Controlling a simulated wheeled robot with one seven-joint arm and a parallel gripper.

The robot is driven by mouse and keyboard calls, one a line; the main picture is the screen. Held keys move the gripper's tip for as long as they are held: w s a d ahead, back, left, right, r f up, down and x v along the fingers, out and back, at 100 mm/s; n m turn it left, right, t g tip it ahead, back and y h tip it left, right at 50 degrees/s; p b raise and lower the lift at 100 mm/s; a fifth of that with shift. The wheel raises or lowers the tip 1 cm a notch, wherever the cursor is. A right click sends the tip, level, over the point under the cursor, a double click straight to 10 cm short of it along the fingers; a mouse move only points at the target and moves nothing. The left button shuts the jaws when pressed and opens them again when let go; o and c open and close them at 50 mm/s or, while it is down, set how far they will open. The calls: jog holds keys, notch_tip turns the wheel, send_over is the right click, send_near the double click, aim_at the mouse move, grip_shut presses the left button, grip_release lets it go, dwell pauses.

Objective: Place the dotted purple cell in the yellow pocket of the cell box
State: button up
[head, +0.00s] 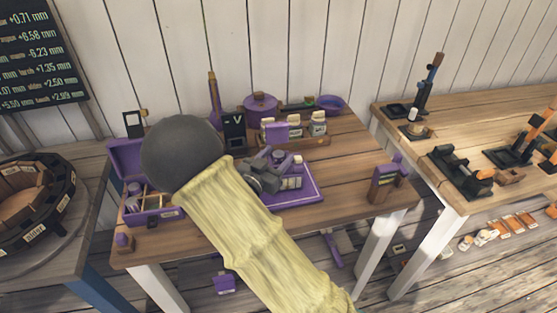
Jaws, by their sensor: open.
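The cell box (128,212) is a purple box with a raised lid at the left end of the middle table. It has light dividers and at least one purple cell (134,189) inside. My arm hides part of it, and I cannot make out a yellow pocket. My gripper (279,165) is open above a purple tray (309,194) right of the box. Small pale and purple pieces (291,183) lie on the tray beside the gripper. I cannot tell which piece is the dotted purple cell; dots are too small to see.
A purple pot (260,107), jars (318,123) and a black meter (234,129) stand behind the tray. A purple device (386,182) stands at the right. Table space right of the tray is clear.

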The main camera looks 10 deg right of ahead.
jog(key=c, duration=1.2)
jog(key=shift+o, duration=0.2)
